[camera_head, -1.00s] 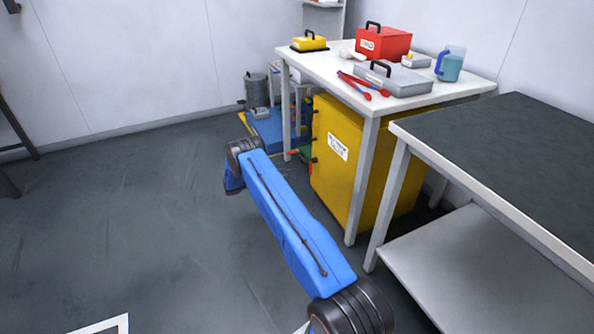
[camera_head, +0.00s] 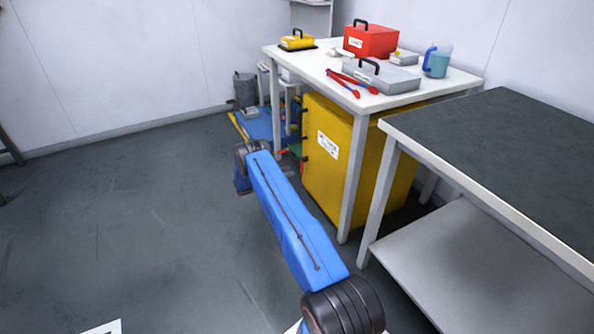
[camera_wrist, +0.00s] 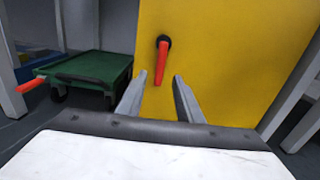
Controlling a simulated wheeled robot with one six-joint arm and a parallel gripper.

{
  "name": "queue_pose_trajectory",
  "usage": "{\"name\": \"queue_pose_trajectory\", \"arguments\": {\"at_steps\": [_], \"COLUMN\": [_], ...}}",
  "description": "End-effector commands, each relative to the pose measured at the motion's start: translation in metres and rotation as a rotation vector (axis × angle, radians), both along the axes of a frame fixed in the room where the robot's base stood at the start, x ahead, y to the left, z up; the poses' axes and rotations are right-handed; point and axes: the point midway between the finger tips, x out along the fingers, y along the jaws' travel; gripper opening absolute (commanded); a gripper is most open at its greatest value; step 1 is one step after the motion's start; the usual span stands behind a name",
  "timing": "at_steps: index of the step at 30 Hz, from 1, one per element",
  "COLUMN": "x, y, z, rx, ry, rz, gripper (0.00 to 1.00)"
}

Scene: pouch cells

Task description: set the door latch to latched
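A yellow cabinet (camera_head: 335,158) stands under the white table. In the wrist view its yellow door (camera_wrist: 215,65) fills the middle and right. The door latch (camera_wrist: 162,62) is a red handle on a dark round pivot, hanging down almost upright with a slight tilt. In the head view my blue arm hides the gripper.
A green cart (camera_wrist: 90,72) with a red-tipped handle stands left of the door. White table legs (camera_head: 355,180) flank the cabinet. A dark-topped bench (camera_head: 500,140) is close on the right. The white table (camera_head: 455,80) holds boxes, red tongs and a jug. The floor at left is clear.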

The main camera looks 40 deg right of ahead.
Motion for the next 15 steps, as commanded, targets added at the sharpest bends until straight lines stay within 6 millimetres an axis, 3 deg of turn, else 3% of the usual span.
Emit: {"name": "queue_pose_trajectory", "arguments": {"at_steps": [7, 15], "x": [-0.01, -0.015], "y": [-0.04, -0.061], "z": [0.0, 0.0], "rx": [0.001, 0.001], "ry": [0.0, 0.0], "rz": [-0.002, 0.0], "gripper": [0.33, 0.33]}}
